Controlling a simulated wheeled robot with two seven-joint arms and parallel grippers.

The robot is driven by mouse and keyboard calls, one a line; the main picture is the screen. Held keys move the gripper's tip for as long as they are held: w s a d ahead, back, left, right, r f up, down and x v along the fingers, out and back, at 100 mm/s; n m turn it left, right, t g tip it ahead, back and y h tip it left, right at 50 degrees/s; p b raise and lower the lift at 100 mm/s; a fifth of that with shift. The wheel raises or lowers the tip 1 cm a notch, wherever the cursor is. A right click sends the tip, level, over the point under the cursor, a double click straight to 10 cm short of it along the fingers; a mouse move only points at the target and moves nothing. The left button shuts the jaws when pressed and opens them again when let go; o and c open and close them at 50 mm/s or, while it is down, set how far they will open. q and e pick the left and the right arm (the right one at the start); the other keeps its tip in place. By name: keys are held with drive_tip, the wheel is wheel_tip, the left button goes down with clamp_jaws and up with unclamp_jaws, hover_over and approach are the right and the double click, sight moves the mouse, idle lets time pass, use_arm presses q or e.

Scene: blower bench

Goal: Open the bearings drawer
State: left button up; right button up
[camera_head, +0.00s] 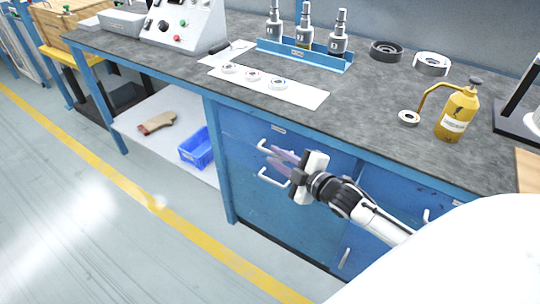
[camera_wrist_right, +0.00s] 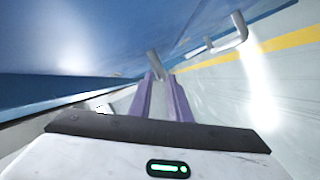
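The blue bench cabinet (camera_head: 262,215) has an upper drawer with a small label plate (camera_head: 278,128), too small to read. Its upper bar handle (camera_head: 262,144) is light grey, and a second handle (camera_head: 268,181) sits below it. The drawer fronts look flush and shut. My right gripper (camera_head: 273,158) is in front of the cabinet, its two purple fingers apart, with the tips close to the upper handle. In the right wrist view a handle end (camera_wrist_right: 155,66) shows at the fingertips (camera_wrist_right: 160,80); I cannot tell whether they touch. My left gripper is not in view.
The worktop (camera_head: 190,62) above carries a white strip with rings (camera_head: 310,96), a blue rack (camera_head: 318,57) and a yellow oil can (camera_head: 457,118). A blue bin (camera_head: 198,147) sits on the lower shelf at left. The floor (camera_head: 90,220) in front is clear.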

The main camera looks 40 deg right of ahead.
sight(272, 154)
drive_tip(key=shift+b+x, duration=0.3)
drive_tip(key=shift+x, duration=1.5)
clamp_jaws()
drive_tip(key=shift+a, duration=0.1)
